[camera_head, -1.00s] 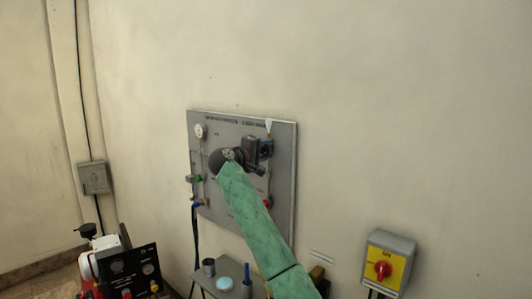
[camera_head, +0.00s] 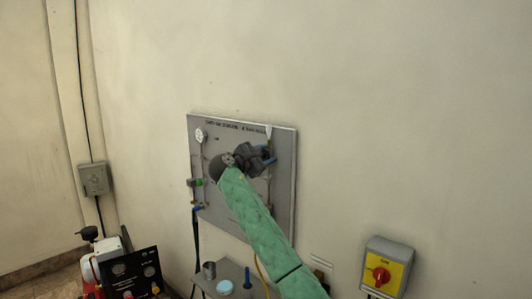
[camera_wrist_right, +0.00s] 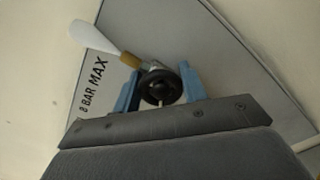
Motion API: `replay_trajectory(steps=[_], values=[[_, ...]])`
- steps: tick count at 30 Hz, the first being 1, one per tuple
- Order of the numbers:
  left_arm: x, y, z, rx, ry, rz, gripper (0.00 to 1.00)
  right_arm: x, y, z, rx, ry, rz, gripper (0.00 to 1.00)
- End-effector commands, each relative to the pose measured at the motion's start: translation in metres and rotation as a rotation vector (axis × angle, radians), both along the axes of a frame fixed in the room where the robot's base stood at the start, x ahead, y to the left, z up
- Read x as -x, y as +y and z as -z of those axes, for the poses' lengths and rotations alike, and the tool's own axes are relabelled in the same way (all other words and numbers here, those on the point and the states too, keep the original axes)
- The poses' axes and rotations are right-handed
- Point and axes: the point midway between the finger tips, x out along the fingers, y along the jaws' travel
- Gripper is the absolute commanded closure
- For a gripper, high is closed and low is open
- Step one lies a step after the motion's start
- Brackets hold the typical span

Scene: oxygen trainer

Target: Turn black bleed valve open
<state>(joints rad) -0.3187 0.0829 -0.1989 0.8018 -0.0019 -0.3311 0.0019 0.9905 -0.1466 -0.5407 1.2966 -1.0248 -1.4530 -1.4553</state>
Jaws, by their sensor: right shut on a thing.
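The black bleed valve (camera_wrist_right: 160,88) is a round black handwheel in the right wrist view, at the grey panel. My right gripper (camera_wrist_right: 161,90) has a blue finger on each side of the wheel and is shut on it. In the head view my right gripper (camera_head: 268,156) is at the upper right of the grey panel (camera_head: 225,215), and it hides the valve there. My green-sleeved right arm reaches up to it from below. My left gripper is in neither view.
A white tapered piece with a brass end (camera_wrist_right: 95,40) sits close beside the fingers. A yellow box with a red switch (camera_head: 380,275) is on the wall at lower right. A small grey shelf (camera_head: 232,272) with several items stands below the panel.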

Motion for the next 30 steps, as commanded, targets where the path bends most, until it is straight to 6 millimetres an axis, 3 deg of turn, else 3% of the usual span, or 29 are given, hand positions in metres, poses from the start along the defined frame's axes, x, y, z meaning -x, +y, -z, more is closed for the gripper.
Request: replay_trajectory(steps=[14,30], values=[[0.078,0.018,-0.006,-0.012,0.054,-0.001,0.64,-0.001,0.002,-0.002,0.333,0.291,-0.001,0.81],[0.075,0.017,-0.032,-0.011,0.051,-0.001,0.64,-0.002,0.003,0.001,0.659,0.575,-0.001,0.81]])
